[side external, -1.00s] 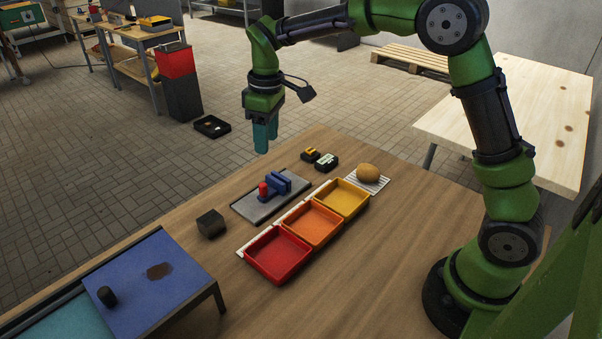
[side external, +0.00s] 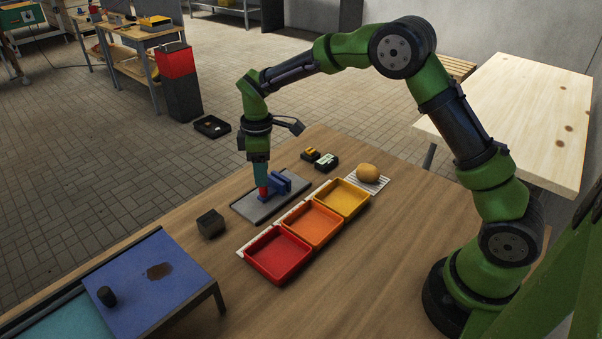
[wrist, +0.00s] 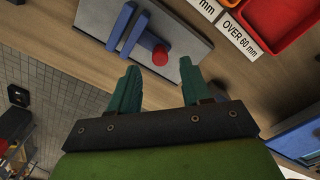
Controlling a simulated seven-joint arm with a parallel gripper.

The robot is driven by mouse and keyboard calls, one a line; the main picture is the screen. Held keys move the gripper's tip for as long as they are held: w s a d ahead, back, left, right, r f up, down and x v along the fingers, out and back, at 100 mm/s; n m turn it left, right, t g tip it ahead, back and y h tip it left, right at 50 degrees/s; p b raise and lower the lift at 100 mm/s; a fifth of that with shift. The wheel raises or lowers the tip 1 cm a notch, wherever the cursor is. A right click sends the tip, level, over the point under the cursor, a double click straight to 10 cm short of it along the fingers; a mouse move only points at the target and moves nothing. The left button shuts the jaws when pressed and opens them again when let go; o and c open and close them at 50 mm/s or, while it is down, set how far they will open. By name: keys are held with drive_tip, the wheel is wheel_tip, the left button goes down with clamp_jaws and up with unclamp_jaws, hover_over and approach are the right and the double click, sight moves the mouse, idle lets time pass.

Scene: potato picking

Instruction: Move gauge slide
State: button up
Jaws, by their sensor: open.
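The gauge is a grey plate (side external: 246,208) with blue upright jaws (side external: 281,183) and a red knob (side external: 263,193). In the wrist view the red knob (wrist: 160,54) lies between the tips of my open fingers, beside the blue jaws (wrist: 133,31). My gripper (side external: 261,182) points down over the knob with its teal fingers. The wrist view shows the gripper (wrist: 160,65) open and empty; contact with the knob cannot be told. A potato (side external: 368,172) lies on a white striped pad right of the gauge.
Red (side external: 277,279), orange (side external: 330,241) and yellow (side external: 357,207) trays stand in a row in front of the gauge. Two small dark devices (side external: 320,158) lie behind it. A dark block (side external: 210,223) and a blue stand (side external: 180,290) are at left. Front right tabletop is clear.

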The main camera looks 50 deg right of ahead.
wheel_tip(320, 180, down, 5)
drive_tip(key=shift+f, duration=0.15)
clamp_jaws()
idle(0.4)
